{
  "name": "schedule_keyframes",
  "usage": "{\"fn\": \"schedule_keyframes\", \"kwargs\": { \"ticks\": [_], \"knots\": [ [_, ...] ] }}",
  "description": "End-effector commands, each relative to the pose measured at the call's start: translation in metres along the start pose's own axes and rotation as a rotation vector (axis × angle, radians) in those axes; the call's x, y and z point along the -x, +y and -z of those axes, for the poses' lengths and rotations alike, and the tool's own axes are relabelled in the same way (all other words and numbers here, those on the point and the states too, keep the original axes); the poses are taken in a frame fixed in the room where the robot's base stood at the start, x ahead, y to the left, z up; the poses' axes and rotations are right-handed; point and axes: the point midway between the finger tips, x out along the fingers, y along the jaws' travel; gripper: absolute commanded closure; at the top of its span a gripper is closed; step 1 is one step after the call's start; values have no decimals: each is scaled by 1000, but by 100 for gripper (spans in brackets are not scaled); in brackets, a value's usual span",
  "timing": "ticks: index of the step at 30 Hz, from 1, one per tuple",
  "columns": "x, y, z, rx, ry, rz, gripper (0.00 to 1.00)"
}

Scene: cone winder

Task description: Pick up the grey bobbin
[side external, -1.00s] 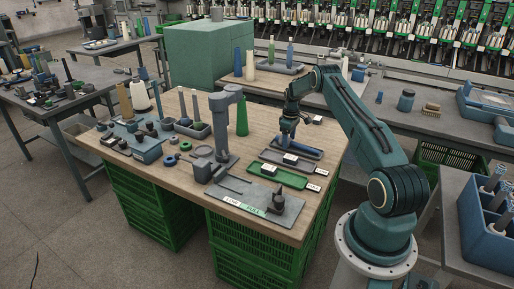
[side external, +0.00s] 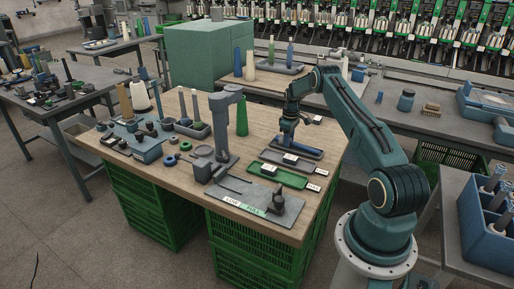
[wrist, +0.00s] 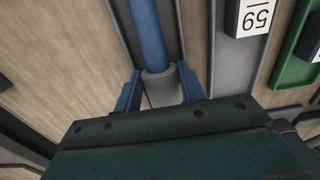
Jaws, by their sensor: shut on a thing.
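In the wrist view, a long blue bobbin with a grey end (wrist: 148,32) lies lengthwise over a dark tray. Its grey end (wrist: 162,86) is between the two blue fingers of my gripper (wrist: 161,92), which is shut on it. In the side view my gripper (side external: 287,139) is low at the left end of this blue bobbin (side external: 304,152), at the tray. The fingertips are too small there to make out. I cannot tell whether the bobbin touches the tray.
A grey tray (wrist: 228,75) and a green tray (side external: 268,175) with number cards lie beside the bobbin. A grey post (side external: 226,130) and a green cone (side external: 242,117) stand to the left. A grey plate (side external: 288,205) lies in front. Bare wood shows between them.

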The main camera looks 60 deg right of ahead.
Motion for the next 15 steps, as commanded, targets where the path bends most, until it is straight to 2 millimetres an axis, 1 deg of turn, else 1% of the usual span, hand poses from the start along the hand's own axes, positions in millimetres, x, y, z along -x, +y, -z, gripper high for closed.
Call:
{"fn": "schedule_keyframes", "kwargs": {
  "ticks": [8,11,15],
  "knots": [
    [7,0,0,0,0,-1,83],
    [15,0,0,0,1,-1,83],
    [33,1,0,0,2,-3,83]
  ]
}}
